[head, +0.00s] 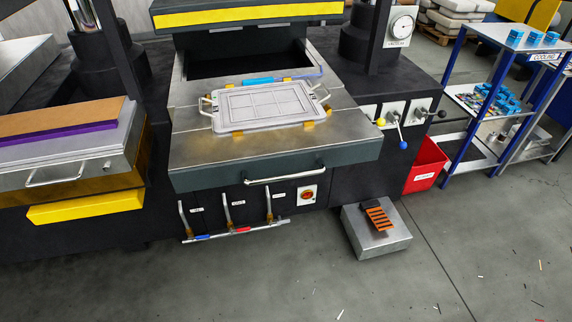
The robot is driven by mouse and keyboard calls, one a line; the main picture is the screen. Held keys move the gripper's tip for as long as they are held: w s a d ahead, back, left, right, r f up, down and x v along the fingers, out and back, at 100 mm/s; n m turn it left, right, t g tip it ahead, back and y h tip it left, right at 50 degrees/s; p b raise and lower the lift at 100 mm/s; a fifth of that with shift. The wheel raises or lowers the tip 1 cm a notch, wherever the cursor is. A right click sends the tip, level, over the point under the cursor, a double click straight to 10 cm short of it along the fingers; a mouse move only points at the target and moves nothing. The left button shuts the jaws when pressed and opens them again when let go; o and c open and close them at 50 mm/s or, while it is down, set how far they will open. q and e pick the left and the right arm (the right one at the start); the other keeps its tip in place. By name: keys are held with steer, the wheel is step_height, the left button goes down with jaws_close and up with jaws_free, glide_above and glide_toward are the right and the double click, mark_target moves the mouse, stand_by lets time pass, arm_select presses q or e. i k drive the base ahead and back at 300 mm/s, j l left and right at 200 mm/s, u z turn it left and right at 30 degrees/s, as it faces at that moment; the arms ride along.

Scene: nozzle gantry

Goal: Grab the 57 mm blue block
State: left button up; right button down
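Several small blue blocks stand on the top shelf of a blue-framed cart at the right: one at the left (515,34), one in the middle (534,38) and one at the right (551,37). More blue pieces (508,103) lie close together on the middle shelf. They are too small here to tell which is the 57 mm block. Neither of my grippers is in view.
A press with a grey plate (262,105) on its metal bed (200,150) fills the middle. A red bin (427,164) stands left of the cart (466,98). A metal foot pedal box (375,238) sits on the floor. The floor in front is open, with scattered scraps.

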mark_target(515, 36)
steer(key=i+l+z, duration=0.1)
steer(key=l, duration=0.15)
steer(key=i+l+z, duration=0.35)
steer(key=l+z, duration=0.2)
steer(key=i+l+z, duration=0.55)
steer(key=z, duration=0.25)
steer(key=i+l+z, duration=0.15)
steer(key=i+z, duration=0.25)
steer(key=k, duration=0.05)
